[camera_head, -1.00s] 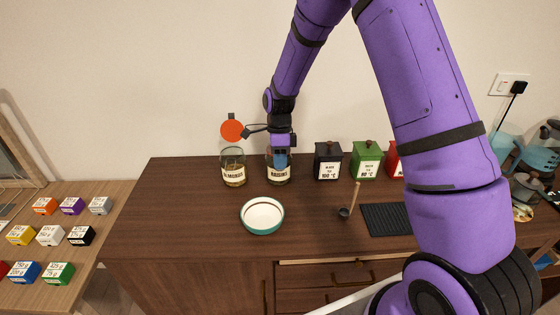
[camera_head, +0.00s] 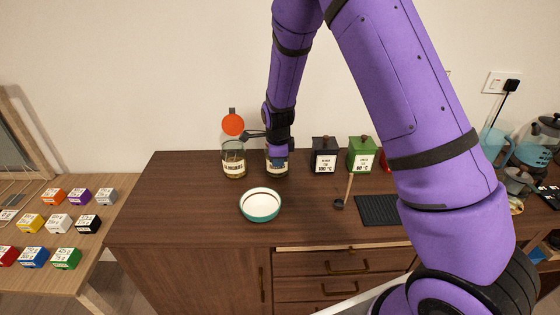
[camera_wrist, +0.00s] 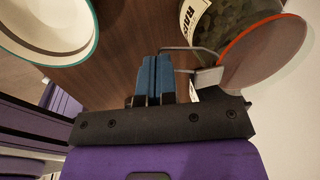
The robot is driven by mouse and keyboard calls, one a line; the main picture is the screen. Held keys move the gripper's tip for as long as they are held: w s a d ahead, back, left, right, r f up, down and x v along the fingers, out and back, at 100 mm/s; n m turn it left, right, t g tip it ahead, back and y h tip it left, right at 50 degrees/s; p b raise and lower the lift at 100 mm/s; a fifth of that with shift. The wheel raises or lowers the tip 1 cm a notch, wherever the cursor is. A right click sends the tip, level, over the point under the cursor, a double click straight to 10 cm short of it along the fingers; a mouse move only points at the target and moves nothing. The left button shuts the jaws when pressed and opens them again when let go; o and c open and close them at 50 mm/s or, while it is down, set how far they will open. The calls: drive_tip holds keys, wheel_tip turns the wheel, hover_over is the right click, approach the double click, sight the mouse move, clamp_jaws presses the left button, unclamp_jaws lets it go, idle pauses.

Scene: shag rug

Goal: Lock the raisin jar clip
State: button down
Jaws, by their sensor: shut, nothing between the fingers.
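In the wrist view the glass jar (camera_wrist: 218,28) shows a partial label. A wire clip (camera_wrist: 192,50) with a grey tab (camera_wrist: 207,77) is beside my blue fingertips (camera_wrist: 153,76). The fingers are shut with nothing between them. The wire runs close to them; whether they touch it is unclear.
A white bowl with a teal rim (camera_head: 260,204) is in front. Black (camera_head: 324,160) and green (camera_head: 362,155) canisters stand to the right.

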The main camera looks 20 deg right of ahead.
drive_tip(key=shift+f+t+h, duration=0.4)
drive_tip(key=shift+f+t, duration=0.2)
drive_tip(key=shift+t, duration=0.6)
drive_tip(key=shift+f+t+h, duration=0.4)
drive_tip(key=shift+f+t, duration=0.15)
drive_tip(key=shift+t, duration=0.65)
drive_tip(key=shift+r, duration=0.2)
drive_tip(key=shift+r, duration=0.65)
